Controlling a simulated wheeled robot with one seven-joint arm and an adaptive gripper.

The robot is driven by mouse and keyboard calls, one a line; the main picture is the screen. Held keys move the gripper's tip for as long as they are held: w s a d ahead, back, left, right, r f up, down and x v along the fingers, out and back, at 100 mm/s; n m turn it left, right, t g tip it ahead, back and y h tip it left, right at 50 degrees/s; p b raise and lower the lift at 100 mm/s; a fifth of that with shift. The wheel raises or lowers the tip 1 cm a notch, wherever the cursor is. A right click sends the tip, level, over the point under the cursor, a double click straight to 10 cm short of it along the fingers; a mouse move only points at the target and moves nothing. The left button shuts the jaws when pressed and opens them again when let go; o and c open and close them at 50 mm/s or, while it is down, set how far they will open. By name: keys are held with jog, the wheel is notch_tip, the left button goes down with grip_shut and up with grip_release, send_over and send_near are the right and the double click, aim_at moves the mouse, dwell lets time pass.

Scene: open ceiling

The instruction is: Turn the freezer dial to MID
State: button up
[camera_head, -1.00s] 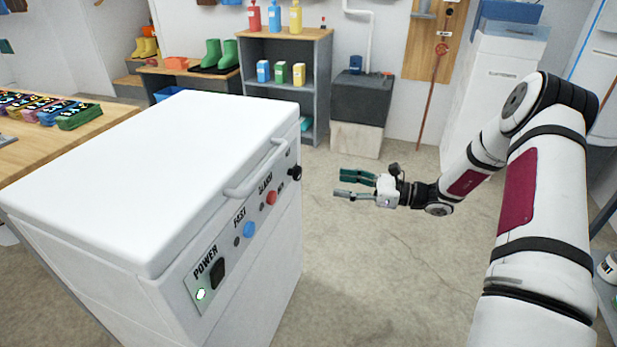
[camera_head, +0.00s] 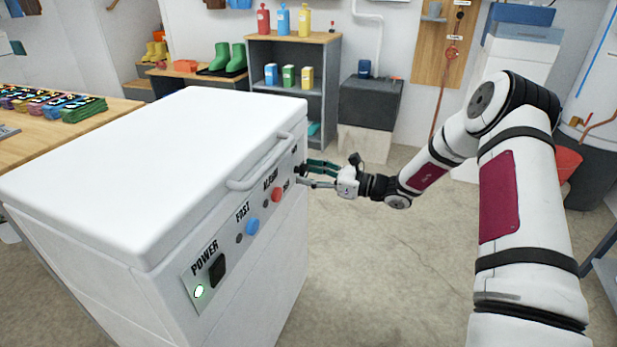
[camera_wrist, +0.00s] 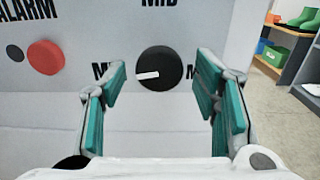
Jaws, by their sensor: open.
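The white chest freezer (camera_head: 150,160) stands at the left in the head view, with its control panel on the side facing my arm. In the wrist view the black round dial (camera_wrist: 159,68) has a white pointer mark aimed left, slightly below level. The label MID is above the dial, and partly hidden labels starting with M are at its left and right. My gripper (camera_wrist: 160,95) is open, with its green-padded fingers on either side of the dial; I cannot tell if they touch it. In the head view my gripper (camera_head: 306,175) is at the panel's far end and hides the dial.
The red alarm button (camera_wrist: 46,57) is left of the dial, and it also shows in the head view (camera_head: 276,195). The blue button (camera_head: 252,226) and black power switch (camera_head: 217,270) are nearer. The lid handle (camera_head: 262,165) juts out above the panel. Floor right of the freezer is clear.

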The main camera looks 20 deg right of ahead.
jog(key=shift+w+a, duration=0.25)
jog(key=shift+a, duration=0.05)
jog(key=shift+c, duration=0.5)
jog(key=c, duration=1.1)
jog(key=shift+o, duration=0.2)
